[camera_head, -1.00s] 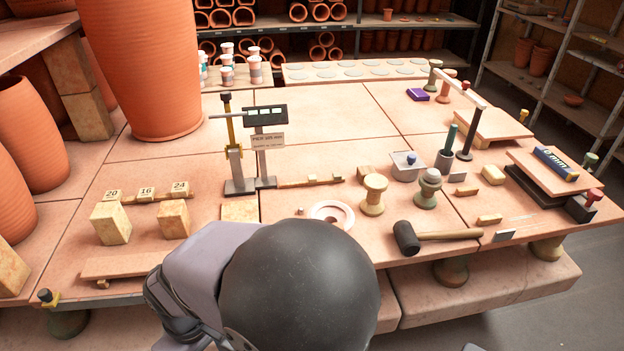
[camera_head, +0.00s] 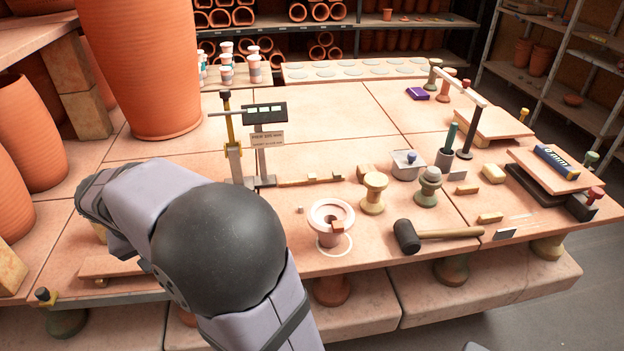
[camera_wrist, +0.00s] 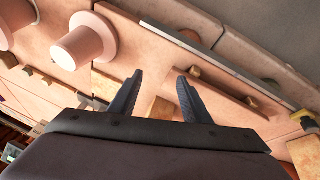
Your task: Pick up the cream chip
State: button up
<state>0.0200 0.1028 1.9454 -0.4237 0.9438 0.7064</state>
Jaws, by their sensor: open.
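I cannot single out the cream chip with certainty. One small pale chip (camera_head: 300,210) lies on the table left of the pink flanged stand in the head view. In the wrist view a small tan piece (camera_wrist: 195,73) sits on a long plank, just beyond the right fingertip. My gripper (camera_wrist: 158,80) is open and empty, its two dark fingers apart above the table, with a tan block (camera_wrist: 160,110) partly visible below, between them. In the head view my own arm hides the gripper and the tabletop under it.
The pink flanged stand (camera_head: 331,214) is near the front edge, with another view of it at wrist left (camera_wrist: 85,42). The table's middle back is clear.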

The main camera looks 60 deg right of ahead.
aim_at(310, 176)
jog(key=w+d+m+g+h, duration=0.1)
jog(key=d+m, duration=0.1)
jog(key=d, duration=0.4)
jog(key=w+d+m+g+h+p, duration=0.1)
jog(key=d+m, duration=0.2)
jog(key=d, duration=0.3)
jog(key=w+d+m+g+h, duration=0.1)
jog(key=d+m+h, duration=0.1)
jog(key=d, duration=0.4)
jog(key=shift+d+f+m+p, duration=0.1)
jog(key=shift+f+m+p, duration=0.25)
jog(key=shift+m, duration=0.25)
jog(key=s+d+m+g+h, duration=0.1)
jog(key=d+m, duration=0.2)
jog(key=d, duration=0.2)
jog(key=s+d+m+g+h, duration=0.1)
jog(key=d+m, duration=0.1)
jog(key=d, duration=0.4)
jog(key=s+d+f+m+g+h+p, duration=0.1)
jog(key=d+m+g, duration=0.1)
jog(key=d, duration=0.3)
jog(key=shift+s+d+m+h, duration=0.1)
jog(key=shift+d+m+h, duration=0.3)
jog(key=shift+m, duration=0.4)
jog(key=shift+w+p+x, duration=0.2)
jog(key=shift+p+x, duration=0.5)
jog(key=shift+x, duration=2.9)
jog(key=shift+f, duration=0.2)
jog(key=shift+c, duration=0.6)
grip_shut()
